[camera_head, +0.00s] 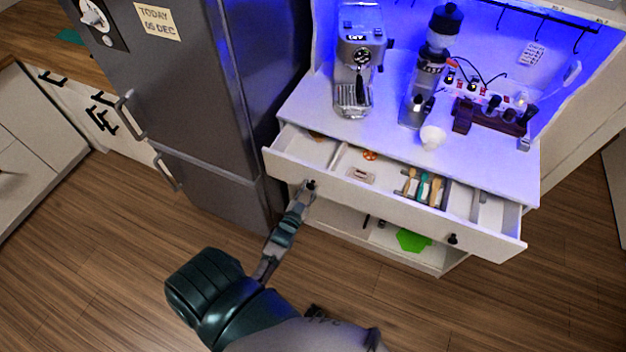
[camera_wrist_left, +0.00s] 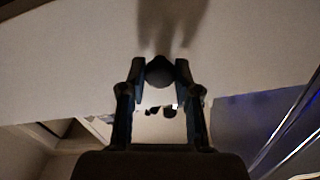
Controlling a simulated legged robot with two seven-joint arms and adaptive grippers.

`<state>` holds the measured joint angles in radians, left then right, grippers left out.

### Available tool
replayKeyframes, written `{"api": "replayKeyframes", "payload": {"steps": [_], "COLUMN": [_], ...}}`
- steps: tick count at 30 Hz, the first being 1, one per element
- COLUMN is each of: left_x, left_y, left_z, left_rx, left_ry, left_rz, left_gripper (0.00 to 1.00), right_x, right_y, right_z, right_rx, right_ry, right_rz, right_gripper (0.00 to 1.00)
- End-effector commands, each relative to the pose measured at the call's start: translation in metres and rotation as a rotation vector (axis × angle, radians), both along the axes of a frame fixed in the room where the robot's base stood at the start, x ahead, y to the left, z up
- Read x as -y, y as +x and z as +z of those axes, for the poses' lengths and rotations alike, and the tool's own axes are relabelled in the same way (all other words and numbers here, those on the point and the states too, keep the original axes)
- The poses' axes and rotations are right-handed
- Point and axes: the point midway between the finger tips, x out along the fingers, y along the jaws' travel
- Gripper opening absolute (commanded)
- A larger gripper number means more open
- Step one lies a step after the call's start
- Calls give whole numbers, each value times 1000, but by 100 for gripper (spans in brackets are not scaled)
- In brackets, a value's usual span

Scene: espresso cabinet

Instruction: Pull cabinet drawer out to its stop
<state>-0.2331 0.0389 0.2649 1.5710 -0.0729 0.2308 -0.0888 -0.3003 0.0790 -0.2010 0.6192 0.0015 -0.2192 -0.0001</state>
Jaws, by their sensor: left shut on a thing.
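The white cabinet drawer (camera_head: 385,206) is pulled partway or fully out below the white counter; how far its travel goes cannot be told. It has two dark round knobs on its front. My left gripper (camera_head: 306,191) is shut on the left knob (camera_head: 311,185). In the left wrist view the dark knob (camera_wrist_left: 160,71) sits between the fingertips of the gripper (camera_wrist_left: 160,78), against the pale drawer front (camera_wrist_left: 75,70). The right knob (camera_head: 452,239) is free. My right gripper is not in view.
The drawer holds utensils (camera_head: 422,187) and small items. An espresso machine (camera_head: 356,75), a grinder (camera_head: 428,75) and a white cup (camera_head: 432,137) stand on the counter. A grey fridge (camera_head: 195,90) stands close at the left. Open wooden floor (camera_head: 480,310) lies in front.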

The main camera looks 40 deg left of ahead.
Motion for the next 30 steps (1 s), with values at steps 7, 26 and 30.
{"api": "replayKeyframes", "payload": {"steps": [7, 26, 30], "left_x": [8, 32, 35], "left_y": [-41, -142, -154], "left_z": [-1, -2, -2], "left_rx": [-10, -10, -10], "left_ry": [-1, -1, 0], "left_rz": [4, 4, 3], "left_gripper": [0, 0, 0], "right_x": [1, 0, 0], "right_y": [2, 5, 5], "right_z": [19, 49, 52], "right_rx": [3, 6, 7], "right_ry": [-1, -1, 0], "right_rz": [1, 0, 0], "right_gripper": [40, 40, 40]}}
